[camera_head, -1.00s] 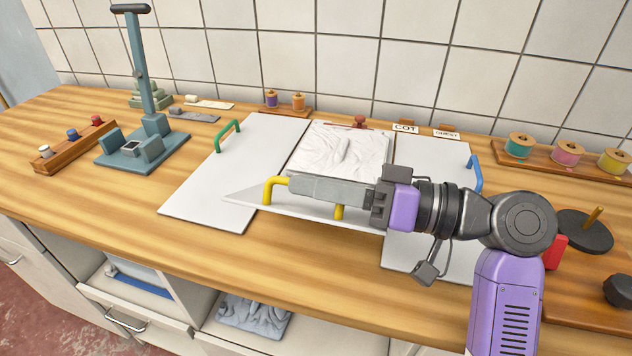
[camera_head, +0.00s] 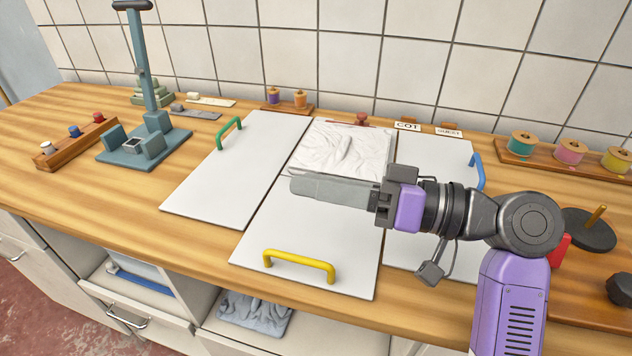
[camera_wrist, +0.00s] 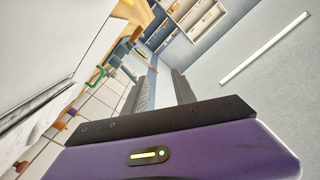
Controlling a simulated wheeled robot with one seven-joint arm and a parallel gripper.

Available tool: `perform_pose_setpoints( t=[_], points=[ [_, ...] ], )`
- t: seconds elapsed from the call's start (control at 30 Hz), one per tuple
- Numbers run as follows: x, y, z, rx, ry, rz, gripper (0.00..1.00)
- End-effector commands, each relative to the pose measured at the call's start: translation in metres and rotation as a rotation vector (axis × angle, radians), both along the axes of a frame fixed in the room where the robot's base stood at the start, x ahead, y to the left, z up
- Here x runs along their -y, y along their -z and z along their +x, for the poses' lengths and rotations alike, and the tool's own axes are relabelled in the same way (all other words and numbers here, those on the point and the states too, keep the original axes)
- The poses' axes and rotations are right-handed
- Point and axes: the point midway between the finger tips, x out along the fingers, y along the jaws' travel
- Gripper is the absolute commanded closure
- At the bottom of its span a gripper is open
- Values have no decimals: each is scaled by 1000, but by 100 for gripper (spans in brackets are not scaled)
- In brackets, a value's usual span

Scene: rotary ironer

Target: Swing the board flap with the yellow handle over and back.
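The white board flap (camera_head: 300,240) with the yellow handle (camera_head: 298,264) lies flat at the front of the middle board, its handle along the front edge. Behind it a crumpled white cloth (camera_head: 343,148) lies on the middle section. My gripper (camera_head: 292,186) is above the rear part of the flap, pointing left, clear of the yellow handle. In the wrist view its two fingers (camera_wrist: 161,85) stand apart with nothing between them. The yellow handle cannot be made out in the wrist view.
A left board with a green handle (camera_head: 229,132) and a right board with a blue handle (camera_head: 477,172) flank the middle. A grey-blue stand (camera_head: 144,150) and spool racks (camera_head: 568,162) stand on the wooden counter (camera_head: 125,215). The counter's front left is clear.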

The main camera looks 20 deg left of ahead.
Motion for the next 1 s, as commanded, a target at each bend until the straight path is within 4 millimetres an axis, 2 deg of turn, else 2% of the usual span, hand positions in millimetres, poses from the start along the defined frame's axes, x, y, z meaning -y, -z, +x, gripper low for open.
perform_pose_setpoints(
  t=[0.3,0.5,1.0],
  points=[
    [49,0,4,0,6,1,68],
    [70,0,4,0,3,1,68],
    [75,0,4,0,2,1,68]
  ],
)
